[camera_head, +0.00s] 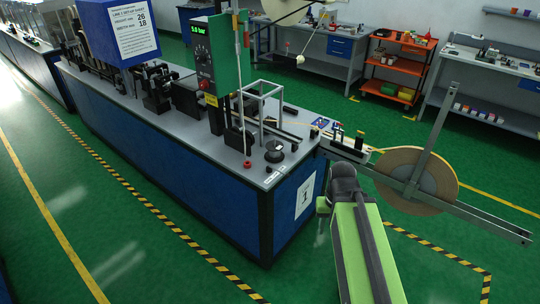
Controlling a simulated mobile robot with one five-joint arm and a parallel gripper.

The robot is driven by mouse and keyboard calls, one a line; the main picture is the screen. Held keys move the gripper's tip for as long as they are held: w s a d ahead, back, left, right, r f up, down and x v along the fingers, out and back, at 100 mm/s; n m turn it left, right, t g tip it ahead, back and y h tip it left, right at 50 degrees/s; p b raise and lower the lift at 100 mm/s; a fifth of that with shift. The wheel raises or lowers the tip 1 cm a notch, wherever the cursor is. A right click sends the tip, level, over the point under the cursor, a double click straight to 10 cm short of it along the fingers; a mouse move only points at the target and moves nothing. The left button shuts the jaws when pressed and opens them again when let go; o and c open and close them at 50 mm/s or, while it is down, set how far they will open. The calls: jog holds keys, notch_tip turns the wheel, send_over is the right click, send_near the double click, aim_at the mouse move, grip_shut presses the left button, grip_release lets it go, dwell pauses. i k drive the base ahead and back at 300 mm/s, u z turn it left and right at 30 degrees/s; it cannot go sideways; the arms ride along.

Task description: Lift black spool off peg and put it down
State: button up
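A small black spool (274,151) sits near the right end of the long grey bench top. A thin upright piece shows above it; I cannot tell how it fits on its peg. My arm rises from the bottom of the view as a light green link with a dark rounded joint at its upper end, to the right of the bench's end and below the spool in the picture. No gripper fingers show, and nothing held can be seen.
The blue-sided bench (190,158) carries a green control panel (220,62) and a metal frame (262,100) near the spool. A large tan reel (402,190) on a metal arm stands right of my arm. Green floor is open at left, with striped tape lines.

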aim_at(274, 154)
jog(key=u, duration=0.4)
jog(key=i, duration=1)
jog(key=z, duration=0.3)
jog(key=k, duration=0.1)
jog(key=u, duration=3.4)
jog(key=k, duration=1.65)
jog(key=z, duration=1.05)
